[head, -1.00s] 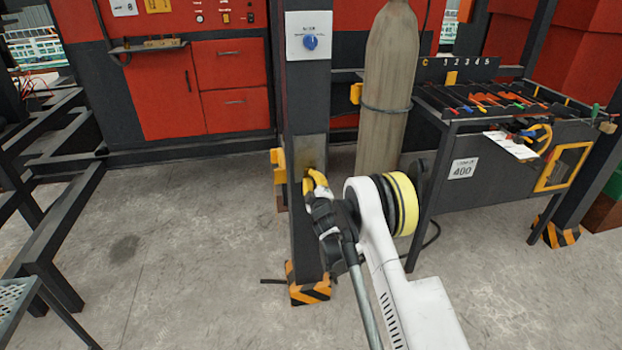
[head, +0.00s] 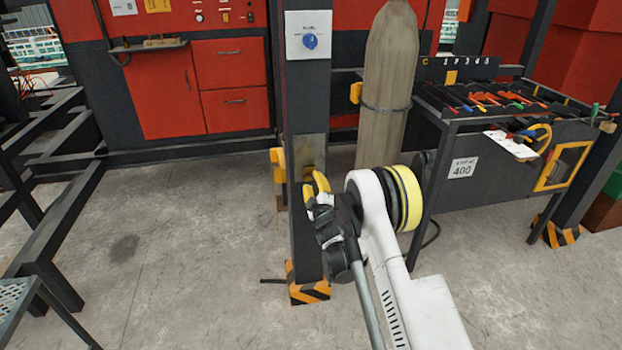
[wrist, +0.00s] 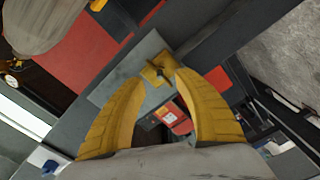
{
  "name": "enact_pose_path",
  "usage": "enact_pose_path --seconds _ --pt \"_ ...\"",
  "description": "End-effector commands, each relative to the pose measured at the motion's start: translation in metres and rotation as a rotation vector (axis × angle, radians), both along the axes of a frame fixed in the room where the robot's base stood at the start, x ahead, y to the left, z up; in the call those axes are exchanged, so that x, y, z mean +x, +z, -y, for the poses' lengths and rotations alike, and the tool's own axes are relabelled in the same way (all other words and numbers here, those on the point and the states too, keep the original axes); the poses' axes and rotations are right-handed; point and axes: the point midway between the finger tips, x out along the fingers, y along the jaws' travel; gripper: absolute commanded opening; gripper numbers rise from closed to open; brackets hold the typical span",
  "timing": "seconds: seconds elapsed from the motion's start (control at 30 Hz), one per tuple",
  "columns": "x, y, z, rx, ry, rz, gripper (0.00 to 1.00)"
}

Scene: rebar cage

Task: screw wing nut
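A brass-coloured wing nut (wrist: 155,71) sits on a grey plate (wrist: 118,78) in the wrist view. The plate also shows on the dark post in the head view (head: 313,150). My gripper (wrist: 162,78) has two yellow fingers, spread apart with a clear gap between them. The wing nut shows between and just beyond the fingertips; I cannot tell whether either finger touches it. In the head view my gripper (head: 316,182) is at the post, just below the plate's middle, and the wing nut cannot be made out there.
A white panel with a blue knob (head: 310,41) is higher on the post (head: 305,235). A tall gas cylinder (head: 388,85) and a tool bench (head: 470,130) stand to the right. Dark steel frames (head: 50,215) are at left. The floor between is mostly clear.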

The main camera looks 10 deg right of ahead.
Motion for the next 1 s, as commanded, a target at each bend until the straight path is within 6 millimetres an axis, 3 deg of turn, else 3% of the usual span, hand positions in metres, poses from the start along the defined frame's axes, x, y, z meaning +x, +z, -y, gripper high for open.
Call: enact_pose_path --seconds 0.23,0.67,0.77,0.87,1.0 --pt "-0.035 0.0 0.0 0.0 0.0 0.0 0.38" --pt "-0.04 0.007 -0.001 -0.031 0.004 0.006 0.38" --pt "-0.04 0.036 -0.005 -0.182 0.018 0.029 0.38" --pt "-0.043 0.09 -0.016 -0.489 0.048 0.079 0.38" --pt "-0.064 0.175 -0.042 -1.066 0.106 0.177 0.38"
